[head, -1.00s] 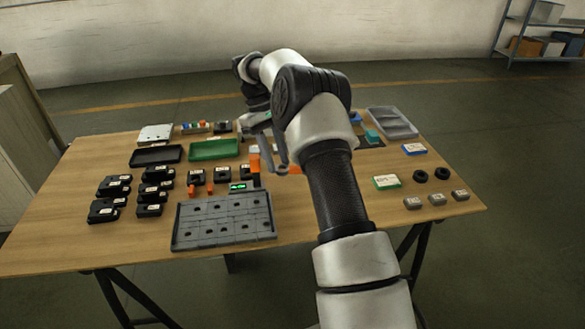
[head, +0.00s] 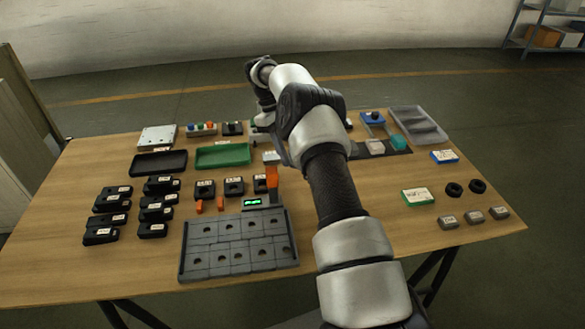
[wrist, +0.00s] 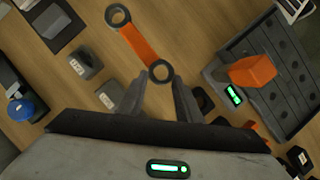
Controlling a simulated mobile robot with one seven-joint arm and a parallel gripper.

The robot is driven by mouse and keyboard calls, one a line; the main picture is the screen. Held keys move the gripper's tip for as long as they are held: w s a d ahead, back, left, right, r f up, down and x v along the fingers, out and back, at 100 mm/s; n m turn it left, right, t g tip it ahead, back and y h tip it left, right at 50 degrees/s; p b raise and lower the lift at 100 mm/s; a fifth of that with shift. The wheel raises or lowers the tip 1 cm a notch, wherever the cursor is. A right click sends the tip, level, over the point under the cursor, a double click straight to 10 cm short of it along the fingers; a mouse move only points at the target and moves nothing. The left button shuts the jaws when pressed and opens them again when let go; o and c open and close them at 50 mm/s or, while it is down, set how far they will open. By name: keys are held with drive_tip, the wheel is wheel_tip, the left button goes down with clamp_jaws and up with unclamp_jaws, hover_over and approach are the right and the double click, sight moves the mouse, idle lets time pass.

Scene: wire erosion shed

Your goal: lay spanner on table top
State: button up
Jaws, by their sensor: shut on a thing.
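The spanner (wrist: 139,46) has an orange handle and a dark ring at each end. In the wrist view its near ring is between the fingertips of my gripper (wrist: 163,82), which is shut on it. The handle points away to the upper left, over the wood. Whether the spanner touches the table I cannot tell. In the head view my arm hides the spanner and most of the gripper. The wooden table top (head: 130,268) has bare wood along its front and left.
A grey slotted tray (head: 182,262) stands at the front middle, with an upright orange block (head: 272,178) and a small green display (head: 252,202) near its back edge. Black blocks (head: 160,208) crowd the left. Black (head: 160,162) and green (head: 222,156) trays lie behind. Labelled grey blocks (head: 473,216) sit right.

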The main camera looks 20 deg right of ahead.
drive_tip(key=shift+f+b, duration=0.35)
drive_tip(key=shift+f, duration=2.45)
drive_tip(key=shift+f, duration=0.15)
drive_tip(key=o, duration=1.2)
